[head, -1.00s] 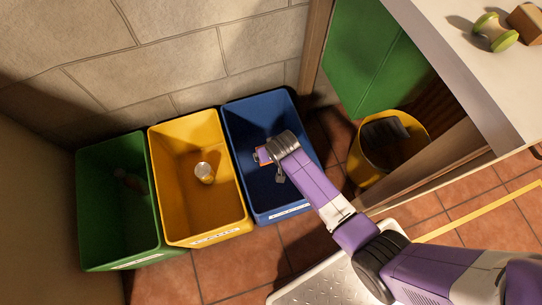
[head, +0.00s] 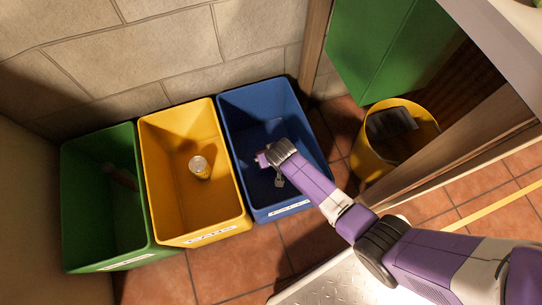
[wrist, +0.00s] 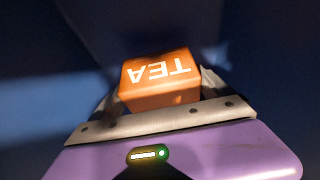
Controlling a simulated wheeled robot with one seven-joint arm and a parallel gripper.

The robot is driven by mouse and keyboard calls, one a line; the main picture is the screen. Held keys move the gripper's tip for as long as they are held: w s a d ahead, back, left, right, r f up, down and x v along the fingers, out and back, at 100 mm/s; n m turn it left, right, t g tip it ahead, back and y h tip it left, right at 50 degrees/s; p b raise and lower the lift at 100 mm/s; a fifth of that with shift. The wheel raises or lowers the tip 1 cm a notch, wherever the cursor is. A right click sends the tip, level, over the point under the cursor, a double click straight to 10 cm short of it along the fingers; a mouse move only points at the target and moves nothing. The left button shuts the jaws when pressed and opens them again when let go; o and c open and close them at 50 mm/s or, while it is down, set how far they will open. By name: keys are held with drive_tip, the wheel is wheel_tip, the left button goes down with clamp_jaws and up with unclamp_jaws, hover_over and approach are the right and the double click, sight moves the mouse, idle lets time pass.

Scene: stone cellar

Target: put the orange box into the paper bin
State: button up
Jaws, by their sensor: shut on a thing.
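An orange box (wrist: 160,80) with white TEA lettering is held between the fingers of my gripper (wrist: 165,98) in the wrist view. In the head view, my gripper (head: 269,168) is inside the outline of the blue bin (head: 300,205), with the dark blue interior around it. Most of the box is hidden there by my wrist. The blue bin has a white label on its front rim, too small to read; I cannot tell from it whether this is the paper bin.
A yellow bin (head: 170,225) holding a can (head: 199,166) stands left of the blue bin. A green bin (head: 85,235) is further left. A round yellow bucket (head: 372,155) with a dark thing inside stands at right, near a wooden edge. A stone wall is behind.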

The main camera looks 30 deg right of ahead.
drive_tip(key=shift+f+b, duration=0.45)
drive_tip(key=shift+f, duration=0.05)
drive_tip(key=shift+f, duration=0.1)
drive_tip(key=o, duration=1.1)
drive_tip(key=shift+c, duration=0.2)
drive_tip(key=shift+r+p, duration=0.5)
drive_tip(key=shift+r, duration=0.15)
drive_tip(key=p+v, duration=0.8)
drive_tip(key=v, duration=0.4)
